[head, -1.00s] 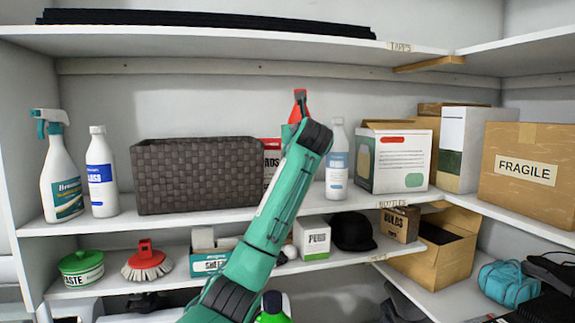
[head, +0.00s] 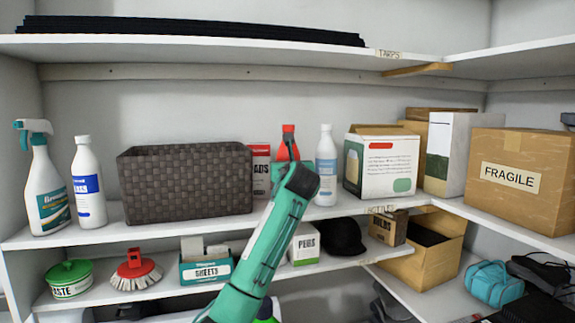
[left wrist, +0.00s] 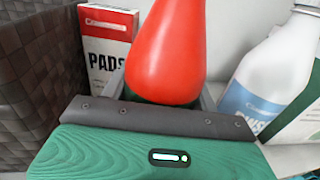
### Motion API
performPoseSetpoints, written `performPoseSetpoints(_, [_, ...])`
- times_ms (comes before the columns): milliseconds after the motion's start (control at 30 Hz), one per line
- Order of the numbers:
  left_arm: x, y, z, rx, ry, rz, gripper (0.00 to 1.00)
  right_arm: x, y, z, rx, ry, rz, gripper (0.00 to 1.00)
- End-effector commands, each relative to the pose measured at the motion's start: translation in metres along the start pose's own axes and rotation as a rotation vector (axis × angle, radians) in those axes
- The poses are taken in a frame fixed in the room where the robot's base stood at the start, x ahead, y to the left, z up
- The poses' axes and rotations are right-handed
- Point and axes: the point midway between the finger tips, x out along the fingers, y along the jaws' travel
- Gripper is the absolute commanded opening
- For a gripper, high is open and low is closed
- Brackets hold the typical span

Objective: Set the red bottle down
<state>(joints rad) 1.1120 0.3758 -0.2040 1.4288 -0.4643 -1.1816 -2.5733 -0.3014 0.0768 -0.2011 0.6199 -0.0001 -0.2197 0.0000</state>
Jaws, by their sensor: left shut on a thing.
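The red bottle (head: 288,143) is upright above the middle shelf board, between the red-and-white PADS box (head: 260,170) and a white bottle with a blue label (head: 325,168). My left gripper (left wrist: 161,98) is shut on the red bottle (left wrist: 170,48), with a finger at each side of it in the left wrist view. In the head view my arm hides the bottle's lower part, so I cannot tell whether its base touches the shelf. My right gripper is in neither view.
A brown woven basket (head: 186,184) stands close on the left. The PADS box (left wrist: 106,48) is just behind left and the white bottle (left wrist: 272,75) just right. A white carton (head: 382,162) and a FRAGILE box (head: 515,178) stand farther right. An upper shelf (head: 230,47) runs overhead.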

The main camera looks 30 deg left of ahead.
Motion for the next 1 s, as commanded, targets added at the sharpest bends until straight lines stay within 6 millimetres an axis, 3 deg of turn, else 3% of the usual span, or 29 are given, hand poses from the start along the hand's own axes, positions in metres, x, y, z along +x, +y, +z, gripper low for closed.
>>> performPoseSetpoints(200, [0.000, 0.000, -0.001, -0.001, -0.003, 0.000, 0.00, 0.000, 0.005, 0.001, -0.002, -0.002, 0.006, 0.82])
performPoseSetpoints(233, [0.000, 0.000, -0.002, 0.000, 0.000, 0.000, 0.66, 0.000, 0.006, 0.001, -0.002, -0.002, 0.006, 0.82])
performPoseSetpoints(300, [0.000, 0.000, -0.002, 0.000, 0.001, 0.000, 0.80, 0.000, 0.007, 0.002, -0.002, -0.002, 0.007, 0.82])
performPoseSetpoints(667, [-0.001, 0.000, 0.000, 0.000, 0.001, -0.001, 0.82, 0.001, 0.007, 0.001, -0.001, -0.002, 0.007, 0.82])
performPoseSetpoints(867, [-0.023, 0.000, -0.005, -0.001, -0.002, -0.002, 0.82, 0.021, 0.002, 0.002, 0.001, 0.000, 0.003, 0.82])
performPoseSetpoints(1000, [-0.050, 0.000, -0.006, -0.002, -0.003, -0.001, 0.82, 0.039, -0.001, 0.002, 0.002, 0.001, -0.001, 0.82])
